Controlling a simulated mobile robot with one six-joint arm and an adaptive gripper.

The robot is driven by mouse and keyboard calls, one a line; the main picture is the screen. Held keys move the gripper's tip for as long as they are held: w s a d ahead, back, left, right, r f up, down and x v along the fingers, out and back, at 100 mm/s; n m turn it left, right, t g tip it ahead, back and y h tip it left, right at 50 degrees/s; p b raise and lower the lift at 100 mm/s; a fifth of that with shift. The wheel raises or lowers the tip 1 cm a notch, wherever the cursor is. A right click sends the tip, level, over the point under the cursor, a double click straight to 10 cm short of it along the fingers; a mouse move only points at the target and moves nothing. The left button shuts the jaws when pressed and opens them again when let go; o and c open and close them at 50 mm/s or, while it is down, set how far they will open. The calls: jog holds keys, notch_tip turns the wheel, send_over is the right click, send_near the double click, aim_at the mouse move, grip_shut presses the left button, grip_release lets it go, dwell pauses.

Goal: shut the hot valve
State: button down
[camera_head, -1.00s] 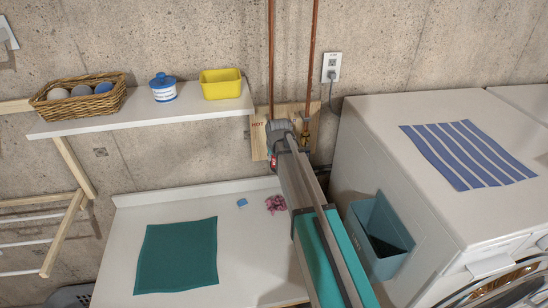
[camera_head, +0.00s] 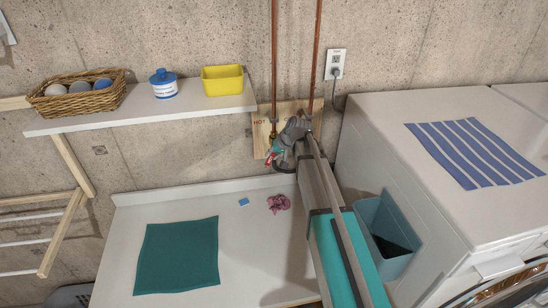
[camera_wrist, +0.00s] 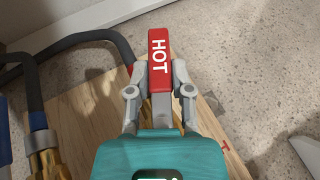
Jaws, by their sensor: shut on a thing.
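The hot valve's red lever (camera_wrist: 159,52), lettered HOT, lies between the two fingers of my gripper (camera_wrist: 159,82) in the wrist view. The fingers are shut on it from both sides, and its grey shank runs back toward the palm. In the head view my gripper (camera_head: 283,152) is low in front of the wooden valve board (camera_head: 261,113), with a bit of the red lever (camera_head: 270,157) showing beside it. The brass hot valve body (camera_head: 273,134) shows under the left copper pipe. My wrist covers part of the board's right side.
A brass fitting (camera_wrist: 47,160) and dark hoses (camera_wrist: 90,38) lie left of my gripper in the wrist view. The shelf (camera_head: 150,119) ends just left of the board. A white counter (camera_head: 240,240) is below; a washer (camera_head: 400,130) and teal bin (camera_head: 383,240) stand right.

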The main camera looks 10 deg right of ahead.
jog(key=y+b, duration=0.1)
jog(key=a+y+b, duration=0.1)
jog(key=y, duration=0.1)
jog(key=shift+r+m+y, duration=0.1)
jog(key=shift+m+y, duration=0.2)
jog(key=shift+m, duration=0.1)
jog(key=y+b, duration=0.3)
jog(key=b, duration=0.1)
jog(key=shift+a+r+m, duration=0.3)
jog(key=shift+r+m, duration=0.05)
jog(key=shift+m, duration=0.05)
jog(key=y+b, duration=0.2)
jog(key=r+m+t+y+b, duration=0.1)
jog(key=shift+a+b, duration=0.25)
jog(key=shift+b, duration=0.1)
jog(key=shift+r+m+t+y+b, duration=0.45)
jog(key=shift+r+y+b, duration=0.3)
jog(key=shift+y+b, duration=0.5)
jog(key=c, duration=0.5)
grip_release()
jog(key=shift+g, duration=0.25)
jog(key=shift+v, duration=3.75)
